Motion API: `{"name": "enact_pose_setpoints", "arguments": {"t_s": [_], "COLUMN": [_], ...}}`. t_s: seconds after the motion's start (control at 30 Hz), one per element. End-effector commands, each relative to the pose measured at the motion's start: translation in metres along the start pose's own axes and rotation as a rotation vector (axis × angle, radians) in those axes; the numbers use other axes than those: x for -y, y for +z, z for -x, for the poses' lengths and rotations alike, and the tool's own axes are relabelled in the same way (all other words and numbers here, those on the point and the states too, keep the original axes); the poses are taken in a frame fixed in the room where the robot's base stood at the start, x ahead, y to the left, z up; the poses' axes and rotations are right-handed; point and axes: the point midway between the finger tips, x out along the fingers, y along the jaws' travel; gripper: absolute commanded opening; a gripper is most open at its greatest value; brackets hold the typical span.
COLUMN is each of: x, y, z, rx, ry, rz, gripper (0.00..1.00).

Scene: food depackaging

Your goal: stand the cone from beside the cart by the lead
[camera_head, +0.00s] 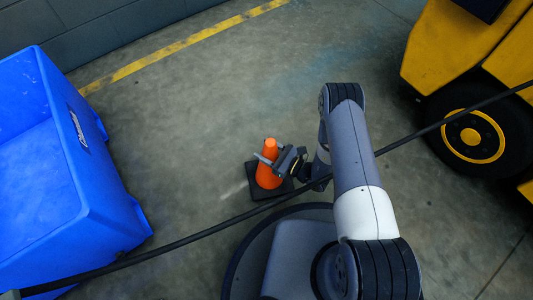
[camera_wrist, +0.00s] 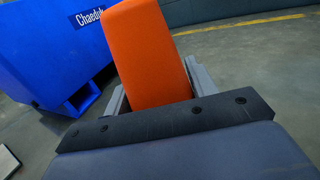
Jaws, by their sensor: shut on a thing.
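The orange cone (camera_head: 264,180) with a square black base (camera_head: 284,189) is upright on or just above the floor, left of my arm; I cannot tell if the base touches. My gripper (camera_head: 271,160) is shut on the cone's upper part. In the wrist view the cone (camera_wrist: 150,50) rises between the two grey fingers of my gripper (camera_wrist: 160,88), and its base is hidden. The black lead (camera_head: 190,239) runs from the lower left to the upper right, passing close in front of the cone; its height is unclear.
A large blue bin (camera_head: 105,205) stands at the left; it also shows in the wrist view (camera_wrist: 60,50). A yellow vehicle (camera_head: 445,50) with a black wheel stands at the upper right. A yellow floor line (camera_head: 180,45) runs near the wall. The floor beyond the cone is clear.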

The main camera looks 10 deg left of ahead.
Motion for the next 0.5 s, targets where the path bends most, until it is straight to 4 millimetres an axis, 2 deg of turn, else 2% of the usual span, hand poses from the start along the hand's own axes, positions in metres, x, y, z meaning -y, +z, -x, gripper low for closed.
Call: {"name": "enact_pose_setpoints", "arguments": {"t_s": [0.07, 0.43, 0.47, 0.5], "x": [0.0001, 0.0003, 0.0001, 0.0000], "y": [-0.0124, -0.0152, -0.0149, -0.0143], "z": [0.0000, -0.0001, 0.0000, 0.0000], "rx": [0.002, 0.002, 0.000, 0.000], "ry": [0.000, 0.000, 0.000, 0.000], "rz": [0.000, 0.001, 0.000, 0.000], "gripper": [0.00, 0.00, 0.56, 0.59]}}
